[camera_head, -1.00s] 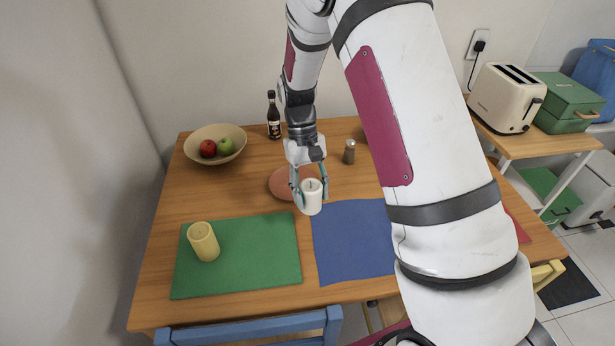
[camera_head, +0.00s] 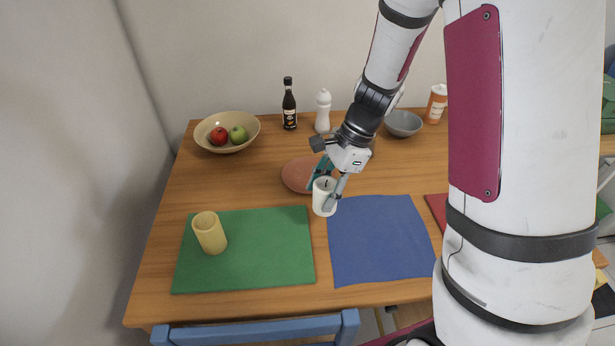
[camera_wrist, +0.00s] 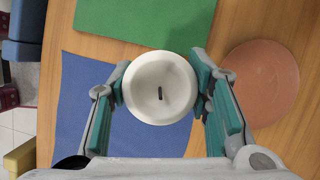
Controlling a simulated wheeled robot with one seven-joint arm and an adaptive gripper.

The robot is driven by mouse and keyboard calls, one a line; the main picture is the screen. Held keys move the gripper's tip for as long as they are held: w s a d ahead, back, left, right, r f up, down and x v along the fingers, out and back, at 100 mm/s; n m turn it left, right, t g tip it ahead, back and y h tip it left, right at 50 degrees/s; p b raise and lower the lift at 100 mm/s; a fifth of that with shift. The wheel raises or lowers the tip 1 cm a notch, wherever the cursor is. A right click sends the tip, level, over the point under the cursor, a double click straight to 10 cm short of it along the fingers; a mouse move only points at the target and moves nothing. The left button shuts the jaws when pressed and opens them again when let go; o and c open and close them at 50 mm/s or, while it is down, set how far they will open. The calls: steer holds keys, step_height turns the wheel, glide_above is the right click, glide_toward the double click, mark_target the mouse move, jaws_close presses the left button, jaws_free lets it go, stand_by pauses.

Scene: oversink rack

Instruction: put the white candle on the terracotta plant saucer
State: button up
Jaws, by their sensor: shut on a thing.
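The white candle (camera_head: 321,199) is upright between the fingers of my gripper (camera_head: 324,192), which is shut on it. In the wrist view the candle's round top with a dark wick (camera_wrist: 160,88) fills the space between both fingers. The terracotta plant saucer (camera_head: 294,175) lies on the table just behind and left of the candle in the head view, partly hidden by my gripper. In the wrist view the saucer (camera_wrist: 262,80) is right of the candle, partly behind a finger, and looks empty where visible. The candle's height above the table is hard to tell.
A green mat (camera_head: 265,260) bears a yellow cup-like cylinder (camera_head: 209,233). A blue cloth (camera_head: 380,240) lies right of it. Behind stand a fruit bowl (camera_head: 245,138), a dark bottle (camera_head: 289,105), a white bottle (camera_head: 323,112) and a grey bowl (camera_head: 403,124). Bare wood surrounds the saucer's left.

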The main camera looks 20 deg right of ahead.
steer(key=shift+w+m, duration=0.15)
steer(key=shift+m, duration=0.15)
steer(key=w, duration=0.5)
steer(key=w+f, duration=0.1)
steer(key=w, duration=0.4)
steer(key=w+d+b, duration=0.1)
steer(key=w, duration=0.4)
steer(key=shift+w+f, duration=0.15)
steer(key=shift+f, duration=0.1)
steer(key=shift+w+f, duration=0.15)
steer(key=shift+w, duration=0.1)
steer(key=shift+f, duration=1.6)
steer(key=shift+f+b, duration=0.15)
steer(key=shift+b, duration=0.2)
steer(key=o, duration=1.3)
